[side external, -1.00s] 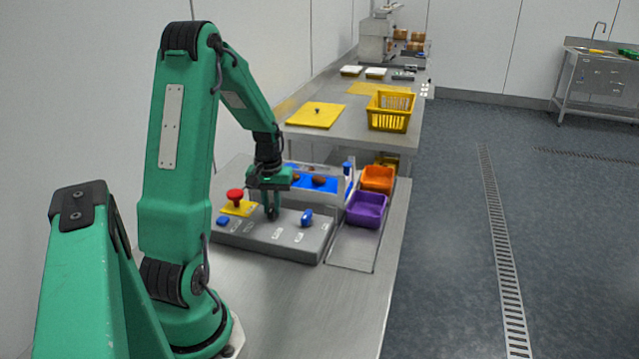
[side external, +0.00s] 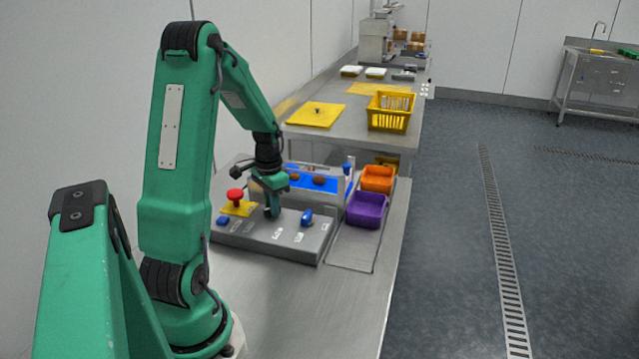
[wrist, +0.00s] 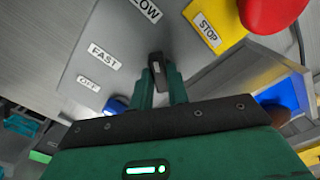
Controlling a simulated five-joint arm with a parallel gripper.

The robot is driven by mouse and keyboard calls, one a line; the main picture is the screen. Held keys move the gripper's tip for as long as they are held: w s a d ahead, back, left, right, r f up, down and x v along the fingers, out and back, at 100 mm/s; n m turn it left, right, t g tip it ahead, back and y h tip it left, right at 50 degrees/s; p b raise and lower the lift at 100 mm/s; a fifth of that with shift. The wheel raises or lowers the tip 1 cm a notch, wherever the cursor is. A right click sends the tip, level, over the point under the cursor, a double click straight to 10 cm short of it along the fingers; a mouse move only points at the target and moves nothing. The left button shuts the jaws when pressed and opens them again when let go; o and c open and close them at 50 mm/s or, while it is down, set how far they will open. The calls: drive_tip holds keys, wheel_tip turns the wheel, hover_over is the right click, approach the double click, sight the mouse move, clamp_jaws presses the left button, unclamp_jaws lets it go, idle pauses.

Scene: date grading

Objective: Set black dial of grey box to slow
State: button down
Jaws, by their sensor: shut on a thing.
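The grey box (side external: 262,240) sits on the steel bench with its top facing up. My gripper (side external: 272,211) points down onto its top and is shut on the black dial (wrist: 156,69). In the wrist view, the dial's bar shows between my two fingers (wrist: 162,85). Its free end points up the picture, roughly toward the partly cut SLOW label (wrist: 147,9). The FAST label (wrist: 104,56) and OFF label (wrist: 88,84) lie left of it. In the side view my fingers hide the dial.
A red stop button (side external: 236,195) on a yellow plate (side external: 240,208) stands left of my gripper; a blue knob (side external: 307,217) stands right. Behind is a blue belt (side external: 300,182) with brown dates. Purple (side external: 367,210) and orange (side external: 377,178) bins stand to the right.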

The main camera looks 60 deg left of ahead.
idle(0.3)
drive_tip(key=c, duration=1.4)
unclamp_jaws()
drive_tip(key=shift+o, duration=0.2)
drive_tip(key=shift+r, duration=0.1)
drive_tip(key=shift+r, duration=3.85)
